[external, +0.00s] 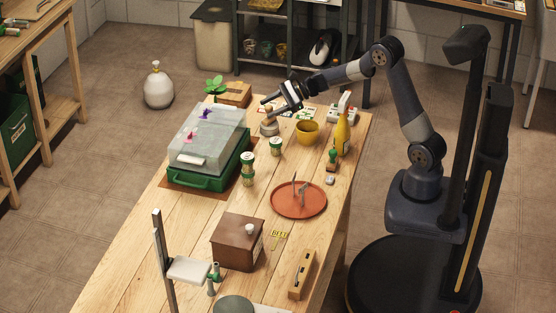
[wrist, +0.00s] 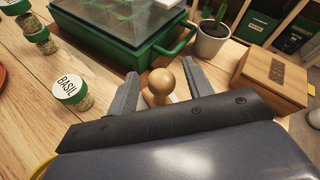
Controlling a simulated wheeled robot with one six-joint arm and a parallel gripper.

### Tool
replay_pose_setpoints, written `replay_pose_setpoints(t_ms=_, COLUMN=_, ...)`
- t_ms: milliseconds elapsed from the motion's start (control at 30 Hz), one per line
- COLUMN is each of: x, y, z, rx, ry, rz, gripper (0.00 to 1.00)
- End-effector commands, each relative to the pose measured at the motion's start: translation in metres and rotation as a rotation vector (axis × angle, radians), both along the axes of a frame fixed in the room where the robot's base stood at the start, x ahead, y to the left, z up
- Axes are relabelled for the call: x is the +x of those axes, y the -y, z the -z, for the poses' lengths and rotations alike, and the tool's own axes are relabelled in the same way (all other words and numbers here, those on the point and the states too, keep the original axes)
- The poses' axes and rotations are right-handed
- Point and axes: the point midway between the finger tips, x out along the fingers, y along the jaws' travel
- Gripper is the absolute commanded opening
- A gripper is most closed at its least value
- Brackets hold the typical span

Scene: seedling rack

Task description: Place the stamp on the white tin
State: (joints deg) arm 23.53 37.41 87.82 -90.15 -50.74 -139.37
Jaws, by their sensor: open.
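My gripper (external: 268,106) is open at the far end of the wooden table. In the wrist view its fingers (wrist: 160,76) stand on either side of a round wooden knob (wrist: 161,82) with a pale part below it. In the external view this knobbed piece (external: 269,128) stands just below the fingers. It may be the stamp, but its base is mostly hidden. A green-topped piece with a brown base (external: 332,161), also stamp-like, stands near the right edge. A small whitish piece (external: 330,180) lies in front of it. I cannot clearly make out the white tin.
A green propagator tray (external: 195,181) with a clear lid is left of my gripper. A potted plant (wrist: 211,42) and wooden box (wrist: 272,76) stand beyond. A basil jar (wrist: 70,88), yellow pot (external: 307,133) and yellow bottle (external: 342,136) are nearby. A terracotta plate (external: 285,207) lies nearer.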

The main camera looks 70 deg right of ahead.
Motion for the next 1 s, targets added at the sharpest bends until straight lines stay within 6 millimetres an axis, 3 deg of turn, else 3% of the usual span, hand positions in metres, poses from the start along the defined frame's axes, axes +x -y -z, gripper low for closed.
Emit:
replay_pose_setpoints(t_ms=300, x=-0.055, y=0.037, z=-0.025, rx=-0.002, ry=0.003, rz=0.005, gripper=0.48)
replay_pose_setpoints(t_ms=500, x=-0.078, y=0.051, z=-0.037, rx=0.000, ry=0.002, rz=0.003, gripper=0.48)
replay_pose_setpoints(t_ms=1000, x=-0.085, y=0.055, z=-0.040, rx=0.000, ry=0.000, rz=0.001, gripper=0.48)
